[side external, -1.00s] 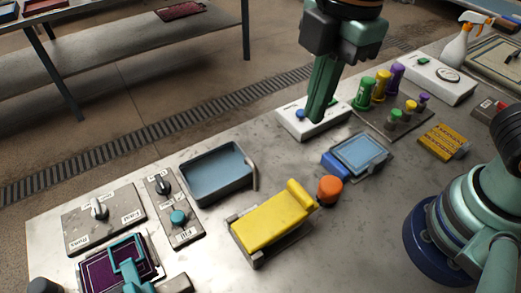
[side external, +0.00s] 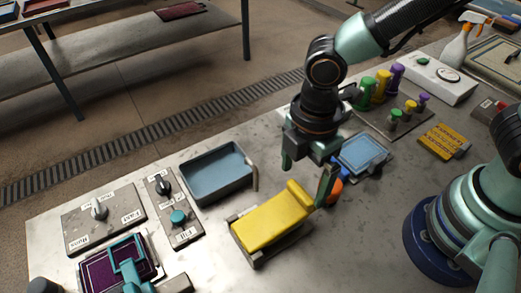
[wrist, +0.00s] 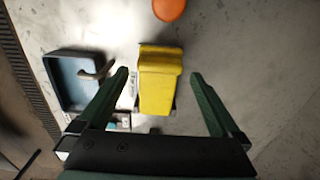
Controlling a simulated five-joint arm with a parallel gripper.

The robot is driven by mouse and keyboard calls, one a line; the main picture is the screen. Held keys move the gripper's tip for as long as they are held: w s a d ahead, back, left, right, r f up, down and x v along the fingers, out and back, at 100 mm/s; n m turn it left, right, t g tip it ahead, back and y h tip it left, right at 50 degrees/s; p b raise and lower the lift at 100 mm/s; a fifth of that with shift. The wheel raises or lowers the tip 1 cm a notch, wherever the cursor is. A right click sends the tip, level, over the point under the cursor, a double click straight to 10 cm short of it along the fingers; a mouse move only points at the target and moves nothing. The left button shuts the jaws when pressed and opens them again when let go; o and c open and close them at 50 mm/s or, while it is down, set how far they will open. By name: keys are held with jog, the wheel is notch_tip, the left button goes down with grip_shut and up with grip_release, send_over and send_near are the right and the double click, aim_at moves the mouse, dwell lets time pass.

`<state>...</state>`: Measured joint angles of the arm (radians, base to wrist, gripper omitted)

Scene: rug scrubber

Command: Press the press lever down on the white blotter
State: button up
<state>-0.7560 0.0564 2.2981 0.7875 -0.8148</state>
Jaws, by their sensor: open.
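The yellow press lever (side external: 268,222), a broad flat piece with a rounded bar at its right end, lies on a grey base (side external: 262,259) in the side view. In the wrist view the lever (wrist: 158,80) shows between my fingers. My gripper (side external: 305,177) is open and empty, pointing down near the lever's rounded end. One finger shows on each side, and I see no clear contact. I cannot make out a white blotter for certain; a pale strip with dark marks (wrist: 133,88) shows along the lever's left edge in the wrist view.
An orange knob (side external: 335,188) stands close by my right finger. A blue-grey tray (side external: 217,178) with a raised handle is left of the lever. A light-blue pad (side external: 362,153) is behind to the right. Bare metal tabletop (side external: 345,250) lies in front and right.

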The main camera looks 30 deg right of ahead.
aim_at(275, 215)
jog(key=shift+f, duration=1.5)
